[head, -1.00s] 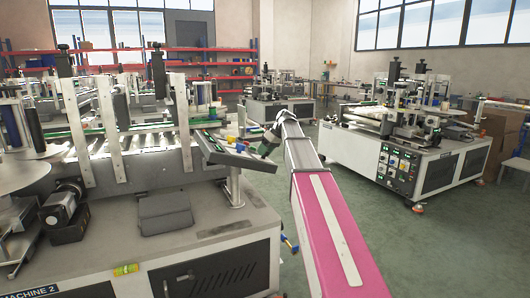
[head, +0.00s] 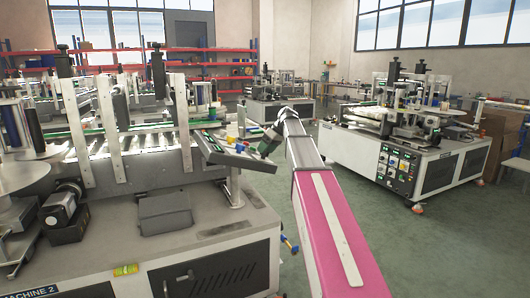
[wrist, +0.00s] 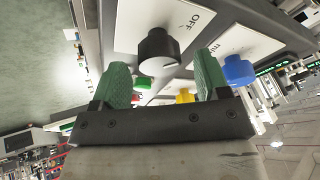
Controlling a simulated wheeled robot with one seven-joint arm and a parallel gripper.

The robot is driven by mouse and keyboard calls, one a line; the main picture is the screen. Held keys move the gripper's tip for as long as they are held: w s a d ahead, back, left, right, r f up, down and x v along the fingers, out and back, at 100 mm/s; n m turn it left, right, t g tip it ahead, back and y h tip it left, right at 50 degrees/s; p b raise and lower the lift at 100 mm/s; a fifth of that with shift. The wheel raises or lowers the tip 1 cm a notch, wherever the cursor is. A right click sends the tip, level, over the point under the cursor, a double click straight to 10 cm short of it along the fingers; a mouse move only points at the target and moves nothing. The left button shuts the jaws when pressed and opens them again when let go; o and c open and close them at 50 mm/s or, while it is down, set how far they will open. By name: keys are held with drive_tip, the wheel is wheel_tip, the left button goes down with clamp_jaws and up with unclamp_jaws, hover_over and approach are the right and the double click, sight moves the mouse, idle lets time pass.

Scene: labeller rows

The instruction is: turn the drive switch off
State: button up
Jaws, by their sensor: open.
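A black round knob (wrist: 158,52) sits on a white plate marked OFF (wrist: 192,22), at the top middle of the wrist view. I cannot tell which way the knob points. My gripper (wrist: 163,66) has green fingers spread apart, one to each side below the knob, and nothing is held between them. In the head view my gripper (head: 252,147) is at the right end of the tilted control panel (head: 225,154) of machine 2. The switches are too small to read there.
A blue knob (wrist: 238,69) is close to the right finger. A yellow knob (wrist: 185,96) and a green button (wrist: 143,83) show between the fingers. Another machine (head: 400,150) stands at the right, with open green floor (head: 400,240) in front.

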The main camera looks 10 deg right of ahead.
drive_tip(key=v, duration=0.9)
drive_tip(key=shift+r, duration=0.15)
